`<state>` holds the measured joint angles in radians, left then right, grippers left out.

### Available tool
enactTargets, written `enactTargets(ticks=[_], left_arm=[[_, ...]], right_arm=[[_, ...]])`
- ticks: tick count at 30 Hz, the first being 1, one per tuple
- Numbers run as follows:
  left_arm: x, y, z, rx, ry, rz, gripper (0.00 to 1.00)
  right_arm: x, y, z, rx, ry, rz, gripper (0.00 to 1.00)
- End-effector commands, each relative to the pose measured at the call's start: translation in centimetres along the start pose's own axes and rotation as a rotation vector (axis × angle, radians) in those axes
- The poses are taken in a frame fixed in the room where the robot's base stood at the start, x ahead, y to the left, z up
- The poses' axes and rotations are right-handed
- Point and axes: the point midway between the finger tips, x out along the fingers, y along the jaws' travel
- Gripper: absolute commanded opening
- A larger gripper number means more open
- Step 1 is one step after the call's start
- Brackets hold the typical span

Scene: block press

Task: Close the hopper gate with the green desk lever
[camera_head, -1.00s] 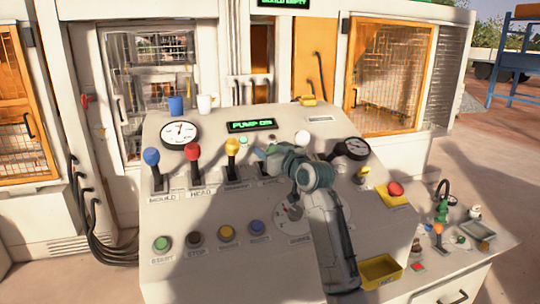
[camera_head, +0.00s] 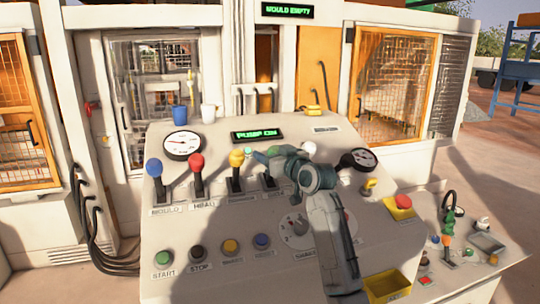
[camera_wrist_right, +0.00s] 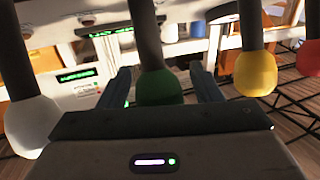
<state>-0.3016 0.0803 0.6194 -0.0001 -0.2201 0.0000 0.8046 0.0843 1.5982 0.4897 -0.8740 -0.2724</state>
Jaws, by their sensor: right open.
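The green desk lever shows in the right wrist view as a dark green knob (camera_wrist_right: 160,87) on a dark stem. In the head view its base (camera_head: 268,182) shows in the lever row, right of the yellow lever (camera_head: 236,160); its knob is hidden by my right gripper (camera_head: 264,158). In the wrist view my right gripper (camera_wrist_right: 163,90) is open, with one finger on each side of the green knob. I cannot tell whether the fingers touch it. The hopper gate cannot be made out. My left gripper is not in view.
Blue (camera_head: 154,167) and red (camera_head: 196,162) levers stand to the left. A white knob (camera_head: 308,148) stands close right of my right gripper. Displays read "PUMP ON" (camera_head: 258,135) and "MOULD EMPTY" (camera_head: 287,10). A yellow tray (camera_head: 387,283) sits at the desk's lower right.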

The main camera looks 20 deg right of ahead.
Motion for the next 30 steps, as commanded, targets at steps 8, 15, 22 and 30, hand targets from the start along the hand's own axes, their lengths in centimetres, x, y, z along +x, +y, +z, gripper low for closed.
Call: enactTargets(ticks=[8, 15, 22, 30], left_arm=[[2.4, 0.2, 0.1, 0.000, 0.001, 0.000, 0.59], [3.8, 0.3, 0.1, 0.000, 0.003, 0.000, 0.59], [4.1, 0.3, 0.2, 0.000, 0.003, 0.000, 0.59], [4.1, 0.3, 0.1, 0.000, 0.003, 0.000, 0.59]], right_arm=[[-4.6, 0.1, 0.6, -0.005, 0.000, 0.002, 0.59], [-8.8, 0.1, 0.5, -0.002, -0.002, 0.002, 0.59], [-10.2, 0.1, 0.3, 0.001, -0.003, 0.000, 0.59], [-10.2, 0.1, 0.3, 0.001, -0.004, 0.000, 0.59]])
